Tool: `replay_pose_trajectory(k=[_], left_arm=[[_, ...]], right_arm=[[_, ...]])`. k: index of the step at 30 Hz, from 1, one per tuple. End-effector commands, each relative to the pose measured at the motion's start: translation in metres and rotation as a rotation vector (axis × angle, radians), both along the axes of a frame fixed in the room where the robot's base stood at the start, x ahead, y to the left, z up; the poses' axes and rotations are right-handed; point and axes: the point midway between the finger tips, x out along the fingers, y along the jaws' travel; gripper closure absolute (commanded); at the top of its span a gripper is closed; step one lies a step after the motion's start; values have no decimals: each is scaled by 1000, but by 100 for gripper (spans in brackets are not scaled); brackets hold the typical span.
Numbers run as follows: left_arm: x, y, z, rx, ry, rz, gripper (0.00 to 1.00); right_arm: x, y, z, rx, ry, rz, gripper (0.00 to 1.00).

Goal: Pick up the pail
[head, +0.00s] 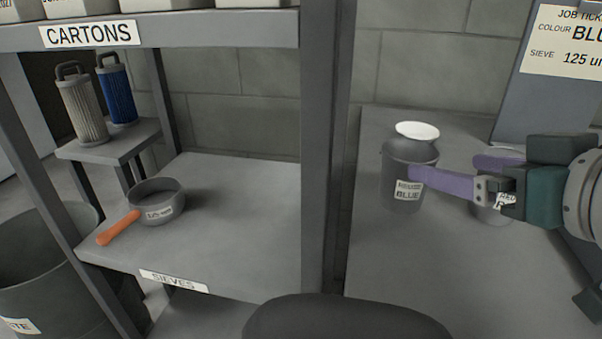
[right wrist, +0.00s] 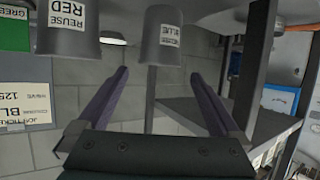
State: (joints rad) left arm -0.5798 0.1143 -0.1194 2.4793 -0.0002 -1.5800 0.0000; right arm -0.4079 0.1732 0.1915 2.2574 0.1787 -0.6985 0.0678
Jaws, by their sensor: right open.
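A grey pail (head: 402,195) with a white label reading BLUE stands upright on the bench right of the post. It also shows inverted in the right wrist view (right wrist: 164,50), ahead of and between the fingers. My right gripper (head: 442,167) comes in from the right with its purple fingers spread and nothing held. One fingertip overlaps the pail's right side in the head view; I cannot tell if it touches. A second grey pail (right wrist: 68,32), labelled REUSE RED, stands beside it and is mostly hidden behind my gripper in the head view. My left gripper is not in view.
A white round dish (head: 417,131) shows just behind the pail's rim. A dark upright post (head: 325,150) separates the bench from the sieve shelf. That shelf holds a sieve (head: 158,204) with an orange handle. A job ticket (head: 565,40) is at the back right.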

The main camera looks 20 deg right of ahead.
Motion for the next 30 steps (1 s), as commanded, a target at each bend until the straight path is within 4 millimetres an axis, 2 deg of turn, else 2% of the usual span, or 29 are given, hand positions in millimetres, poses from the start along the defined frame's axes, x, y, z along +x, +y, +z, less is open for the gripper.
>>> replay_pose_trajectory(k=[1, 9, 14, 22, 30], left_arm=[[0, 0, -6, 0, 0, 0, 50], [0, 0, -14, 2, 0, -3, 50], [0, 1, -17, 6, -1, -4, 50], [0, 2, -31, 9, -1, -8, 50], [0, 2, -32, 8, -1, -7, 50]], right_arm=[[3, -1, -5, 0, -6, -1, 0], [37, -4, -16, -1, -8, -1, 0], [48, -4, -20, -1, -7, -1, 0], [85, -5, -33, 0, -6, -1, 0], [94, -6, -35, -1, -5, -1, 0]])
